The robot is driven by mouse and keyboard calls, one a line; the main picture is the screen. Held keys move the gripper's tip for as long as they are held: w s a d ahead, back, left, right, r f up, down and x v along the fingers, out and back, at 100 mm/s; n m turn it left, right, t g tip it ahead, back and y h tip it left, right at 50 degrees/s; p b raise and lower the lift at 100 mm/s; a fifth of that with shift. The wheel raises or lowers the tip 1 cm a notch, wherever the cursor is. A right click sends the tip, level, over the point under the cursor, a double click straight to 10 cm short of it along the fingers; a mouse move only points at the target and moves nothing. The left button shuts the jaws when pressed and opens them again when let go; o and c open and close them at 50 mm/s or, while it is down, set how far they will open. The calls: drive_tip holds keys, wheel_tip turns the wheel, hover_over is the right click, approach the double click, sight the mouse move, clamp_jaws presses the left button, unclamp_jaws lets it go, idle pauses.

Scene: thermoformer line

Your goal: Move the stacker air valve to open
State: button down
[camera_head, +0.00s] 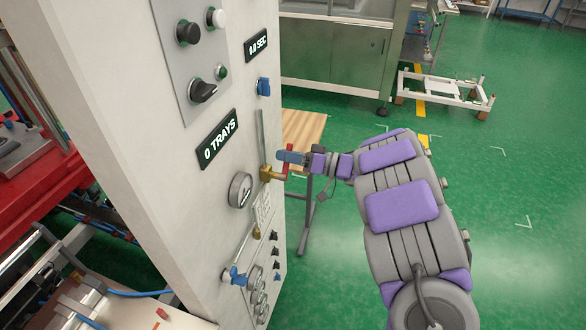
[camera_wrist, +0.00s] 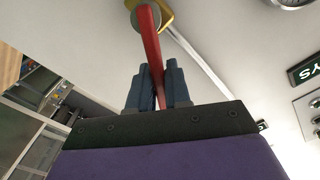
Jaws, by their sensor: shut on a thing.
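The air valve has a brass body (camera_head: 267,173) on the side face of the white cabinet, with a thin vertical pipe running up from it. Its red lever (camera_head: 287,165) sticks out from the body toward my gripper (camera_head: 291,157). In the wrist view the red lever (camera_wrist: 150,42) runs down from the yellow-brass body (camera_wrist: 165,14) and passes between the two blue fingers of my gripper (camera_wrist: 158,80). The fingers are shut on the lever. The lever lies at an angle to the pipe (camera_wrist: 200,55).
The white cabinet (camera_head: 160,130) carries a gauge (camera_head: 240,190), a "0 TRAYS" display (camera_head: 219,139), knobs and a blue-handled valve (camera_head: 236,276) lower down. A wooden-topped table (camera_head: 303,128) stands behind the valve.

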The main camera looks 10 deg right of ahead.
drive_tip(key=shift+s+a+r+n+b, duration=0.15)
drive_tip(key=shift+s+n+b, duration=0.1)
drive_tip(key=shift+n+b, duration=0.35)
drive_tip(key=shift+s+a+n+b, duration=0.15)
drive_tip(key=shift+s+n+b, duration=0.1)
drive_tip(key=shift+n+b, duration=0.3)
drive_tip(key=shift+s+a+r+n, duration=0.1)
drive_tip(key=shift+s+r+n, duration=0.15)
drive_tip(key=shift+n, duration=0.3)
drive_tip(key=shift+w, duration=0.1)
drive_tip(key=c, duration=1)
unclamp_jaws()
